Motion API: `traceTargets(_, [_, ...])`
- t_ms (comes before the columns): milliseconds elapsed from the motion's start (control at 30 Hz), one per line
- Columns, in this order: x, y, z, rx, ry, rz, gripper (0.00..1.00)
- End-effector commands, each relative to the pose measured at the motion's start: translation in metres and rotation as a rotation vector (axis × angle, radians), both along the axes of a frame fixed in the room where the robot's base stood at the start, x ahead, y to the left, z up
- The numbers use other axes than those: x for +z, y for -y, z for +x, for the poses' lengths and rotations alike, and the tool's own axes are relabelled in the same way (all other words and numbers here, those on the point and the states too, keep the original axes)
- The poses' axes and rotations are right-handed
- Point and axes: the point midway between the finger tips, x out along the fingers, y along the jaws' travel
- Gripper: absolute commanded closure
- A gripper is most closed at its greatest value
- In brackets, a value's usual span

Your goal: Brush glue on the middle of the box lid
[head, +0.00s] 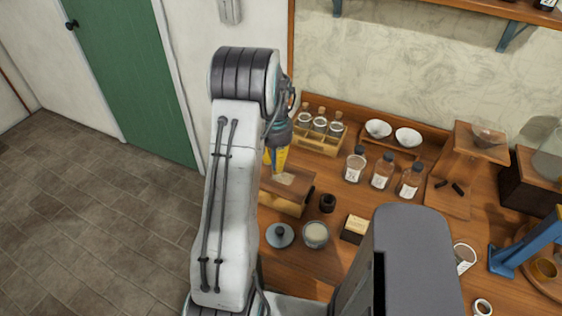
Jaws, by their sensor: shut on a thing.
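The wooden box (290,202) stands on the table's left part, partly hidden behind my arm. Its brown lid (302,186) is down, and a paler patch shows near its middle. My gripper (277,164) points down just above the lid, shut on a thin thing that I take for the brush. The brush is too small and hidden to make out, and I cannot tell whether its tip touches the lid. A round open pot with pale contents (316,234), perhaps the glue, stands in front of the box. A grey round lid with a knob (279,236) lies left of it.
A small dark jar (327,203) stands right of the box. A bottle rack (318,140) is behind it. Labelled bottles (382,172), two white bowls (408,137) and a wooden stand (463,168) are to the right. A small block (355,228) sits near the pot.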

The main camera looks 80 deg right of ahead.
Motion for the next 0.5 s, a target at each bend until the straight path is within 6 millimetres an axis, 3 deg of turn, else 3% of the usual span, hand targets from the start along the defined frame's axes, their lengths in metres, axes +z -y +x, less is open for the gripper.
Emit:
traceTargets(267, [-0.0001, 0.0015, 0.0068, 0.0, 0.0, 0.0, 1.0])
traceTargets(500, [-0.0006, -0.0003, -0.0014, -0.002, 0.0, 0.0, 1.0])
